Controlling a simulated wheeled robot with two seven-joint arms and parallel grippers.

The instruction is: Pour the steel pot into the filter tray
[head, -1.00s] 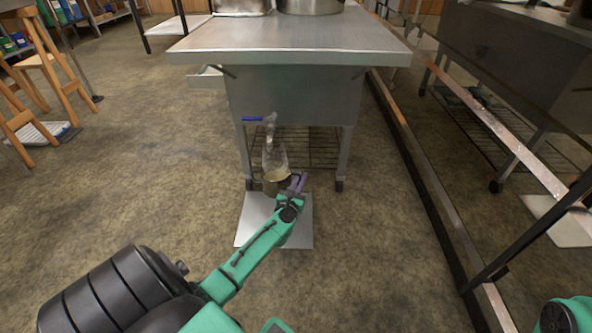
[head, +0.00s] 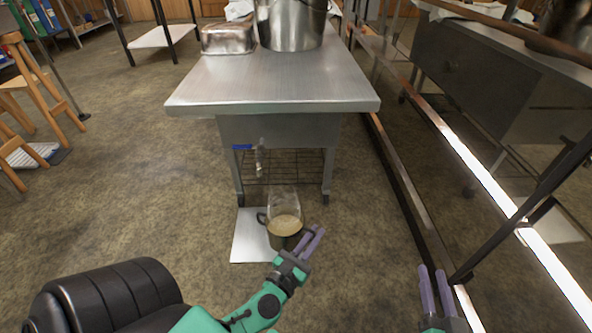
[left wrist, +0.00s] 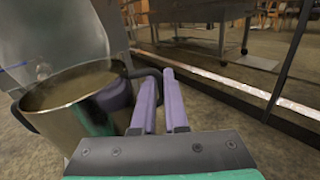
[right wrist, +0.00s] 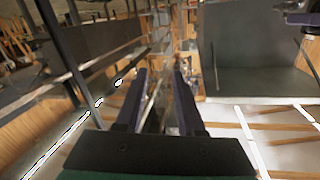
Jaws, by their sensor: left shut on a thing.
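The steel pot (head: 283,236) holds tan-brown liquid and appears upright, in front of the cart's tap and over the pale floor plate. A pale translucent plume rises from it. My left gripper (head: 317,234) is shut on the pot's side handle; in the left wrist view the pot (left wrist: 75,115) is left of the fingers (left wrist: 162,90). My right gripper (head: 433,275) is open and empty at the lower right; its fingers stand apart in the right wrist view (right wrist: 160,80). A rectangular steel tray (head: 228,42) sits at the table's far left; I cannot tell whether it is the filter tray.
The steel table (head: 280,82) has a clear near half and a large steel bucket (head: 290,28) at the back. A blue-handled tap (head: 258,158) hangs below it. A metal rail (head: 470,165) runs along the right.

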